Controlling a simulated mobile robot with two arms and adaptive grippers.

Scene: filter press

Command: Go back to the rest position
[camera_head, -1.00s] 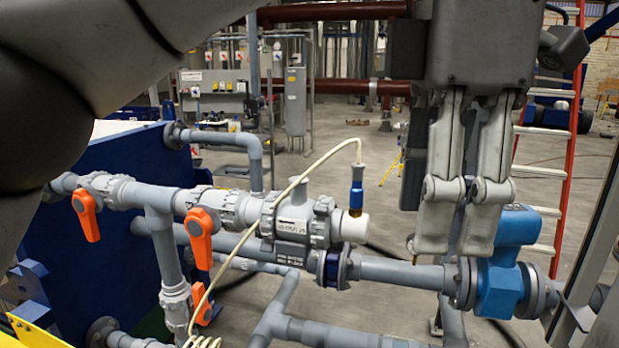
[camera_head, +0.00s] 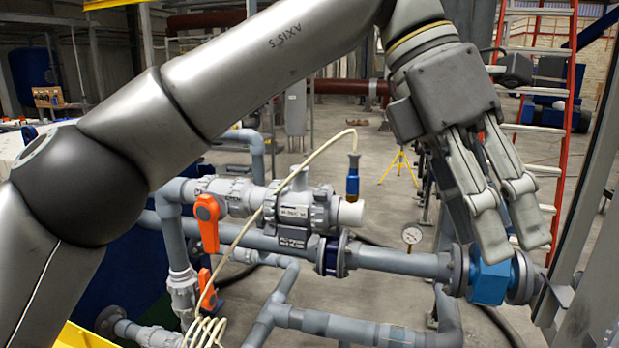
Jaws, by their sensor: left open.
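My left arm comes in from the left and crosses the upper part of the view. My left gripper (camera_head: 513,247) is open and empty, its two grey fingers pointing down and to the right. The fingers overlap a blue fitting (camera_head: 489,283) on the grey pipe in the picture and hide its upper part. I cannot tell whether they touch it. My right gripper is not in view.
A red ladder (camera_head: 571,110) stands behind the gripper. Open floor lies beyond the pipes.

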